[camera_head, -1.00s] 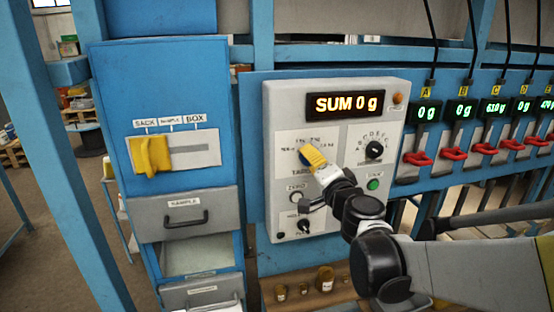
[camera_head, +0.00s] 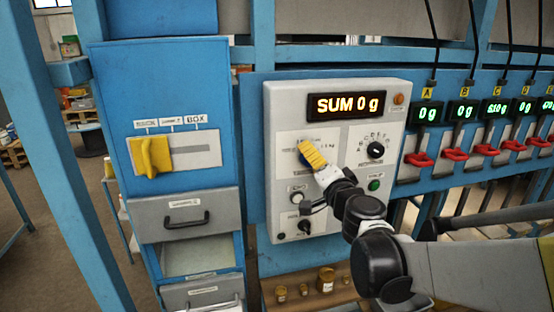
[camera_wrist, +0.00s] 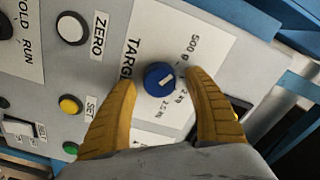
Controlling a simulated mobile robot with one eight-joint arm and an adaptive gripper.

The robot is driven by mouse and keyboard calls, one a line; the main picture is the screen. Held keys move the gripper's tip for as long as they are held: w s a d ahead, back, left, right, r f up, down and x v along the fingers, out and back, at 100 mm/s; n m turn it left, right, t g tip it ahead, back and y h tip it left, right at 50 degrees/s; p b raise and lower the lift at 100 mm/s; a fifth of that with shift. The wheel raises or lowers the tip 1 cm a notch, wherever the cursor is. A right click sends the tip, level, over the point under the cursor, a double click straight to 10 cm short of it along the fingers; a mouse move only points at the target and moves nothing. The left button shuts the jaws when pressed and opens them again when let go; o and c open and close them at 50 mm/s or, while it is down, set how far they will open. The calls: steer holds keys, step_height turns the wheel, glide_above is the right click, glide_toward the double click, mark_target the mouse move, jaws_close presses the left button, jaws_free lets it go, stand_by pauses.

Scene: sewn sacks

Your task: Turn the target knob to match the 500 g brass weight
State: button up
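The target knob (camera_wrist: 160,79) is round and blue with a white pointer line, on a white label panel. In the wrist view the line points right and slightly up, toward the scale marks below the "500 g" print (camera_wrist: 188,48). The smaller marks are hard to read. My gripper (camera_wrist: 160,98) has its yellow fingers apart, one on each side of the knob, with visible gaps. In the head view my gripper (camera_head: 312,154) covers most of the knob. Several brass weights, one of them larger (camera_head: 326,279), stand on a wooden shelf; their markings are unreadable.
The grey control box (camera_head: 340,92) shows "SUM 0 g". A black selector knob (camera_head: 375,150) and green button (camera_head: 375,185) lie right of my gripper. The ZERO button (camera_wrist: 72,28) is nearby. Red levers (camera_head: 418,160) line the right; a blue cabinet (camera_head: 165,85) stands left.

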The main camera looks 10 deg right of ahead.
steer(key=s, duration=1.2)
